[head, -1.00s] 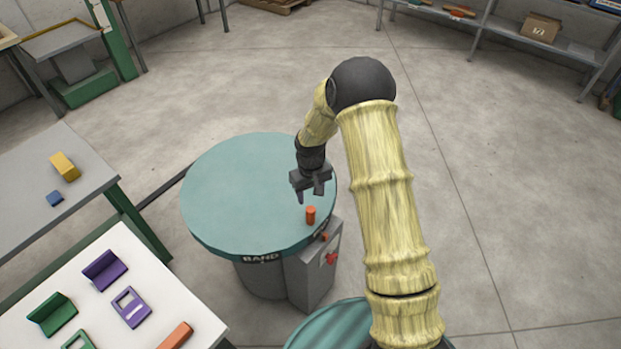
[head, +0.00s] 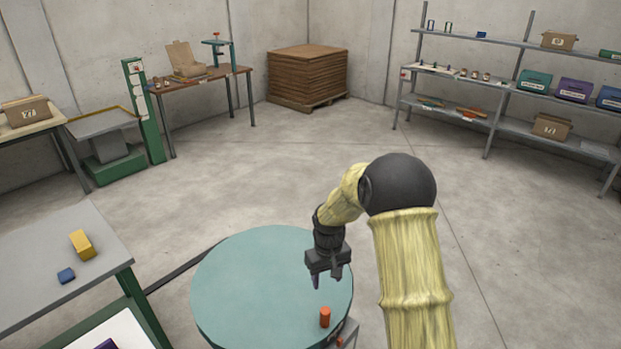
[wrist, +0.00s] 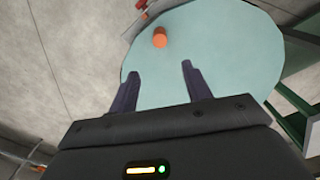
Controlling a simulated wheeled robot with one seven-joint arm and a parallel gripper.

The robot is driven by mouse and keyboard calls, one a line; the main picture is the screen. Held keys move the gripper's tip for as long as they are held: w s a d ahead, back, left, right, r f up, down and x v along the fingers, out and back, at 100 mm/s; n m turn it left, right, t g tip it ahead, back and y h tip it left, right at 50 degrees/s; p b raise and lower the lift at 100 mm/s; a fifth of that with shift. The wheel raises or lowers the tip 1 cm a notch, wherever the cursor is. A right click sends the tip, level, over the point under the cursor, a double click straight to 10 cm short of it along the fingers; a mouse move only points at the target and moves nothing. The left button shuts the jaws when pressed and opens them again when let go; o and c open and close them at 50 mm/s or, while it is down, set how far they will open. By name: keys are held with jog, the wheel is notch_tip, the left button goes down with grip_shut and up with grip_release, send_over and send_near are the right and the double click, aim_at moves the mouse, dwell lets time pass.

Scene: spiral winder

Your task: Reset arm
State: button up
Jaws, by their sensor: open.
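My gripper (head: 328,279) hangs above the round teal turntable (head: 250,290) in the head view. Its two fingers stand apart with nothing between them, as the wrist view (wrist: 158,80) also shows. An orange cylinder (head: 325,317) stands upright on the turntable near its front right edge. The cylinder also shows in the wrist view (wrist: 160,38), beyond the fingertips and apart from them. My arm is bent at the elbow, right of the turntable.
A grey table (head: 50,265) at the left holds a yellow block (head: 82,244) and a blue block (head: 66,275). Shelves (head: 500,85) stand at the back right, a brown stack (head: 308,75) at the back. The floor behind the turntable is clear.

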jog(key=s+d+r+m+t, duration=0.1)
jog(key=s+d+r, duration=0.1)
jog(key=s+r, duration=0.2)
jog(key=s+d+r+m+p, duration=0.1)
jog(key=s+d+r, duration=0.2)
jog(key=s, duration=0.7)
jog(key=s+d+r+m+t, duration=0.1)
jog(key=s+d+r+m, duration=0.1)
jog(key=s+r, duration=0.4)
jog(key=shift+s+d+t, duration=0.3)
jog(key=shift+s, duration=0.45)
